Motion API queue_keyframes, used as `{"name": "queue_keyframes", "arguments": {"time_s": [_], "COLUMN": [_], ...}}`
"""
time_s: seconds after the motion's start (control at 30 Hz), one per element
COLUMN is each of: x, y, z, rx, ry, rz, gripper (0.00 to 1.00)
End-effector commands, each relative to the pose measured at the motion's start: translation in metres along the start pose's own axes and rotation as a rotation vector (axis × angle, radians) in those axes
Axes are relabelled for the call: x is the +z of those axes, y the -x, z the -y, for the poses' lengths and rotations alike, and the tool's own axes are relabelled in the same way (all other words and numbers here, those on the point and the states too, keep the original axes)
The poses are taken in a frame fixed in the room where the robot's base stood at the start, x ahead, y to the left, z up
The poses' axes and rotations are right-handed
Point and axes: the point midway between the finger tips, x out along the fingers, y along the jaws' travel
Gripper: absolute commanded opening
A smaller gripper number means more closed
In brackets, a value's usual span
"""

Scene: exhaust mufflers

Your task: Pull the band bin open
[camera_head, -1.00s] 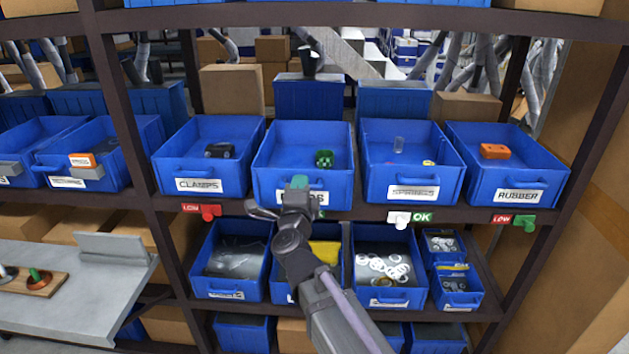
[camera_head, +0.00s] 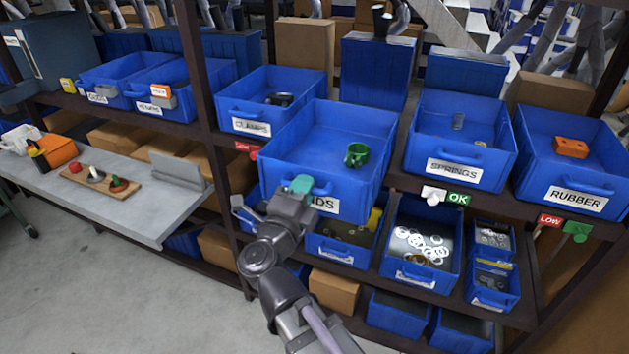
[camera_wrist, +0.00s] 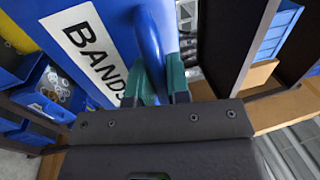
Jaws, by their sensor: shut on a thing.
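The blue band bin (camera_head: 330,130) juts forward from the upper shelf, ahead of the bins beside it. A green ring-shaped item (camera_head: 357,154) lies inside it near the right wall. My gripper (camera_head: 299,185) is at the bin's front face and covers part of the label, leaving "NDS" readable. In the wrist view the label (camera_wrist: 92,52) reads "BANDS". There my gripper's green fingertips (camera_wrist: 160,80) are shut on the bin's blue handle (camera_wrist: 150,42). The full grip on the handle is hidden in the head view.
The clamps bin (camera_head: 270,100) is to the left, the springs bin (camera_head: 455,170) and rubber bin (camera_head: 585,200) to the right. Lower bins (camera_head: 335,252) sit beneath. A grey bench (camera_head: 120,215) with a wooden board (camera_head: 98,182) stands at left, with open floor in front.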

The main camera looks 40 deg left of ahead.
Motion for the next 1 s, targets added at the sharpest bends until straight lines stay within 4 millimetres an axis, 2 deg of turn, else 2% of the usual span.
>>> {"name": "queue_keyframes", "arguments": {"time_s": [0.37,0.4,0.63,0.87,1.0], "x": [0.000,0.000,0.001,0.001,0.000], "y": [0.002,0.002,0.002,0.002,0.018], "z": [0.000,0.000,0.000,0.000,-0.001], "rx": [0.000,0.000,0.000,0.000,0.000], "ry": [0.000,0.000,0.000,0.000,0.000], "rz": [-0.001,-0.001,0.000,0.001,0.003], "gripper": [0.00,0.20,0.41,0.41,0.41]}}
